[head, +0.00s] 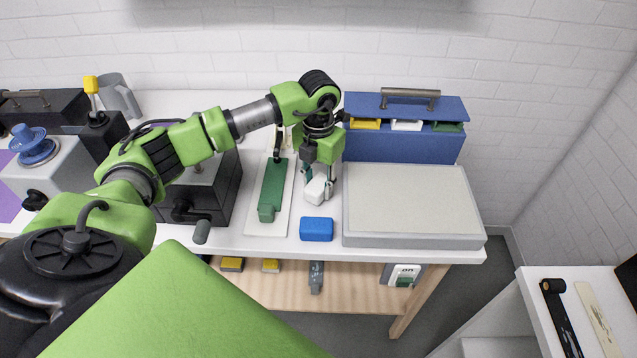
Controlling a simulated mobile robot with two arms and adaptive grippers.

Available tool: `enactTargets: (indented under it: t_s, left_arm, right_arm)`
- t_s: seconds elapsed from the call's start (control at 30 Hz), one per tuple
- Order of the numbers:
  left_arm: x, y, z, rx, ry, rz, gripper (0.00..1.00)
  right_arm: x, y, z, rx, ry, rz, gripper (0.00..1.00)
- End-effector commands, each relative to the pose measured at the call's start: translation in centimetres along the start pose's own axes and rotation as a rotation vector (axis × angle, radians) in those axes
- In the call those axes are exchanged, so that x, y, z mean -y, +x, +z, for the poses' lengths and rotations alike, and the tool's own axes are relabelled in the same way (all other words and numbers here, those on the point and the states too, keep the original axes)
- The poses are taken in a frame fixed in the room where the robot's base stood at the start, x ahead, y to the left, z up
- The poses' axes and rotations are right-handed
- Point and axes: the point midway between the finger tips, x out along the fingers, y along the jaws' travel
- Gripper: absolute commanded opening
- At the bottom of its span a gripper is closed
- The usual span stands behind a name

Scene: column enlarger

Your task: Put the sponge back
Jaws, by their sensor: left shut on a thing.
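My left gripper (319,180) points down over the table and is shut on a small white block (316,192). The fingers partly cover this block, and I cannot tell if it touches the table. A blue rounded block (316,229) lies on the table just in front of the gripper, apart from it. Either block could be the sponge; I cannot tell which from this view. My right gripper is not in view.
A green-handled tool (272,190) lies on a white board (287,208) left of the gripper. A large flat grey-white slab (412,203) is on the right. Behind it stands a blue box (395,150) with yellow, white and green pieces. A dark box (226,190) stands left.

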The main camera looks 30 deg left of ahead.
Motion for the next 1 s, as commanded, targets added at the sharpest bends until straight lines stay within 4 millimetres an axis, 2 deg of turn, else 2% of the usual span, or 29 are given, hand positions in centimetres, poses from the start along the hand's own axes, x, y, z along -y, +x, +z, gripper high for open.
enactTargets:
  t_s: [1.0]
  left_arm:
    - [0.02, 0.88, 0.00, 0.000, 0.000, 0.000, 0.14]
  right_arm:
    - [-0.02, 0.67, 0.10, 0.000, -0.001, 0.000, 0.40]
